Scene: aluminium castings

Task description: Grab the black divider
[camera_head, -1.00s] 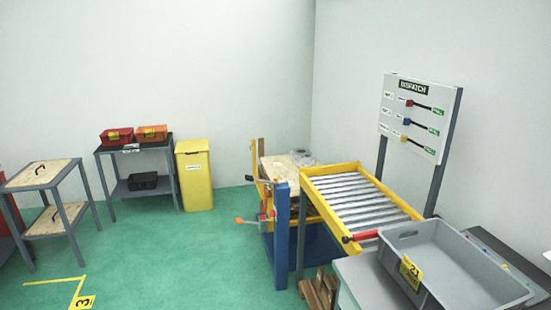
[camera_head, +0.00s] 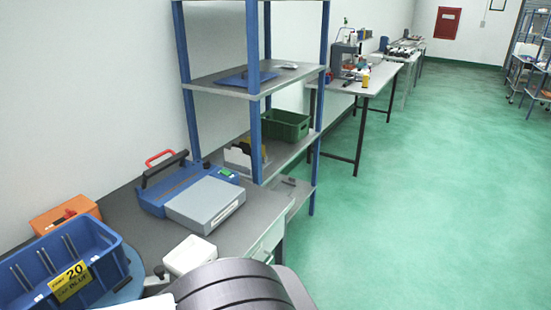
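I cannot make out a black divider in the current head view. A blue bin (camera_head: 112,262) with a yellow label reading 20 stands at the lower left, with upright ridges on its inner wall. Its floor is mostly hidden by its front wall. My gripper is not in view.
A grey bench (camera_head: 150,228) holds an orange box (camera_head: 65,214), a blue and grey case (camera_head: 203,204) and a white container (camera_head: 189,257). A blue-post shelf (camera_head: 226,82) behind holds a green crate (camera_head: 286,125). The green floor (camera_head: 420,200) to the right is clear.

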